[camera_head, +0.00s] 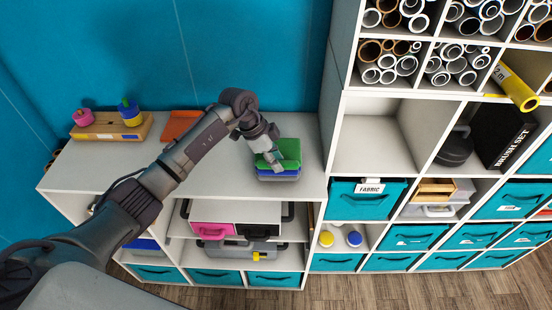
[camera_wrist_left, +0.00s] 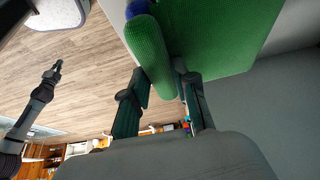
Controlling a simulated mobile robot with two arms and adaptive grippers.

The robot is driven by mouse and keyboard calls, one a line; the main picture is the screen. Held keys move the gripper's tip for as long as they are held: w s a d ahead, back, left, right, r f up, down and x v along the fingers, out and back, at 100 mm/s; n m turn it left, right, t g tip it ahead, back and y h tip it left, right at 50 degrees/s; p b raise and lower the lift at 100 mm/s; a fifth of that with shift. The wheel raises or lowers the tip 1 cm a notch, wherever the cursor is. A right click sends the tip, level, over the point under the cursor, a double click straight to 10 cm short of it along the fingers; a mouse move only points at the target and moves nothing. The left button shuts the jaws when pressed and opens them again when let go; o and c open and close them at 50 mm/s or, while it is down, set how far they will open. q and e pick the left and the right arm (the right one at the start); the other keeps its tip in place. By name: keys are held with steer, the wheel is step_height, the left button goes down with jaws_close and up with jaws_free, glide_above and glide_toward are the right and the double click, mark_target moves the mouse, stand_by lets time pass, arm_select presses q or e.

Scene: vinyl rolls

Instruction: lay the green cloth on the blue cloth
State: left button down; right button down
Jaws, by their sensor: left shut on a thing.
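The green cloth (camera_head: 288,150) is a folded pad on the white cabinet top in the head view, lying over the blue cloth (camera_head: 280,178), whose front edge shows below it. My left gripper (camera_head: 273,164) comes down at the near left edge of the green cloth and is shut on it. In the left wrist view, the green cloth (camera_wrist_left: 220,35) fills the top, with a folded edge at the fingers (camera_wrist_left: 165,88). A bit of blue cloth (camera_wrist_left: 136,8) shows beside it. In the left wrist view, my right arm's dark end (camera_wrist_left: 53,70) is small, its jaws unclear.
The white cabinet top (camera_head: 215,178) is clear around the cloths. An orange item (camera_head: 180,124) and a wooden block with colored rolls (camera_head: 110,127) stand farther left. A tall shelf (camera_head: 335,100) rises close on the right, and a blue wall (camera_head: 260,50) stands behind.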

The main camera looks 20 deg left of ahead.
arm_select(q)
steer(key=shift+f, duration=0.2)
steer(key=c, duration=0.8)
jaws_free()
steer(key=shift+r, duration=0.1)
